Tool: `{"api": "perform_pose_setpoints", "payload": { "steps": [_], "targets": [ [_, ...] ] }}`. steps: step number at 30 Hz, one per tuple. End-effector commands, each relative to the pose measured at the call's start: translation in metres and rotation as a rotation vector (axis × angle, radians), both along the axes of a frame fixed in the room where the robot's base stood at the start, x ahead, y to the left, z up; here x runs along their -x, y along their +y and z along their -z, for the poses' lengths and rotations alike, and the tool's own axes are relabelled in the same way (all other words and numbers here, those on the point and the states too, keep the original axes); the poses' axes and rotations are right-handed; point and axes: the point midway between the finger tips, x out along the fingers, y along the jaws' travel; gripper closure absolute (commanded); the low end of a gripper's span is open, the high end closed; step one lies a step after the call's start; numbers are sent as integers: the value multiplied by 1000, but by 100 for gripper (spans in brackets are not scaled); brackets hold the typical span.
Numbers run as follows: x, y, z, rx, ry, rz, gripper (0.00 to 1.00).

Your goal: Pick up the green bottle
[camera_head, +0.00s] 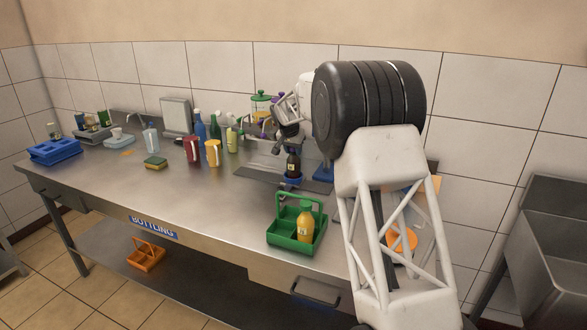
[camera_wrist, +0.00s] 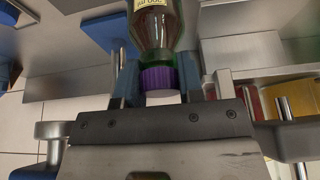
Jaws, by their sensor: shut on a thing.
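My gripper (camera_wrist: 158,70) is shut on a dark glass bottle (camera_wrist: 155,30) with a greenish tint at its edges, a pale label and a purple cap (camera_wrist: 160,79). The blue fingers sit on either side of its neck. In the head view my gripper (camera_head: 289,137) is at the back of the steel table, above a dark bottle (camera_head: 293,166) with a pale label. That bottle is upright over a blue round base (camera_head: 292,181); I cannot tell whether it touches it. My wrist partly hides this area.
A green carrier (camera_head: 283,238) holding an orange-yellow bottle (camera_head: 305,226) stands at the front edge. The front middle of the table is clear.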

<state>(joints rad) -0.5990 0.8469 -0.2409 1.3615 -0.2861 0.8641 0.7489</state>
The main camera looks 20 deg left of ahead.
Motion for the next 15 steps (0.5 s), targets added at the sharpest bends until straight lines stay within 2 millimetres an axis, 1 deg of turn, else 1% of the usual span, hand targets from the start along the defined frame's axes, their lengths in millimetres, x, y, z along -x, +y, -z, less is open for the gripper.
{"api": "perform_pose_setpoints", "payload": {
  "steps": [10, 15],
  "targets": [
    [0, 0, -2, -1, -1, 0, 100],
    [0, 0, -7, -1, -2, 0, 100]
  ]
}}
